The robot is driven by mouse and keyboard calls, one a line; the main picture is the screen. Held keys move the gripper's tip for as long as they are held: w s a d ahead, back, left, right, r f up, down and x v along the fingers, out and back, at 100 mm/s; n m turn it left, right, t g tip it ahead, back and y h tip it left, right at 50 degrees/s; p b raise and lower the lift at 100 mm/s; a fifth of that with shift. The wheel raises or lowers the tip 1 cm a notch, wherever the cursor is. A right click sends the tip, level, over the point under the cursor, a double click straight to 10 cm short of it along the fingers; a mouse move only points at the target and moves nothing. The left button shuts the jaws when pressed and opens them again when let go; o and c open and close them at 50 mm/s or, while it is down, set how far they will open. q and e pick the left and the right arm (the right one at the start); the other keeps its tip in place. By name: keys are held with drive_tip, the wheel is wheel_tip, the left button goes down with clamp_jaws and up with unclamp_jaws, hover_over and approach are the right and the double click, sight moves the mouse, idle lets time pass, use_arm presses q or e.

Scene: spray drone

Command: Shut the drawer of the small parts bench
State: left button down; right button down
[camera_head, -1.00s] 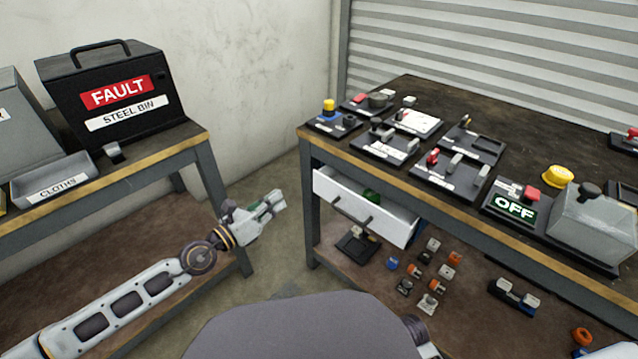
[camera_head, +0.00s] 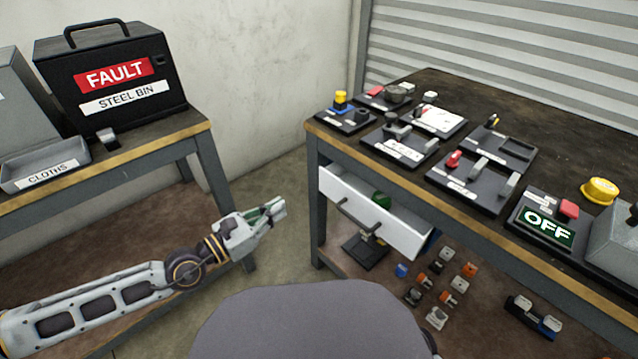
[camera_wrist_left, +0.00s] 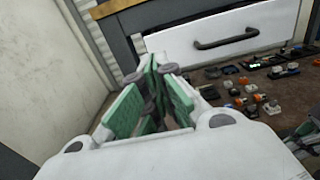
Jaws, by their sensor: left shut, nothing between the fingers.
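The white drawer (camera_head: 376,212) under the small parts bench (camera_head: 440,195) stands partly open, with a green item (camera_head: 381,199) inside. Its dark bar handle (camera_head: 357,215) is on the front face. In the left wrist view the drawer front (camera_wrist_left: 200,36) and its handle (camera_wrist_left: 226,39) face me. My left gripper (camera_head: 279,208) is shut and empty, to the left of the drawer and apart from it. Its green finger pads (camera_wrist_left: 158,95) show in the left wrist view, below and left of the handle.
Small parts lie on the lower shelf (camera_head: 480,310). A second bench with a FAULT steel bin (camera_head: 112,82) stands left. Open floor lies between the benches.

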use_arm(q)
drive_tip(key=shift+w+d, duration=0.15)
drive_tip(key=p, duration=0.3)
approach(326, 178)
drive_tip(key=shift+x, duration=3.55)
drive_tip(key=shift+d, duration=0.1)
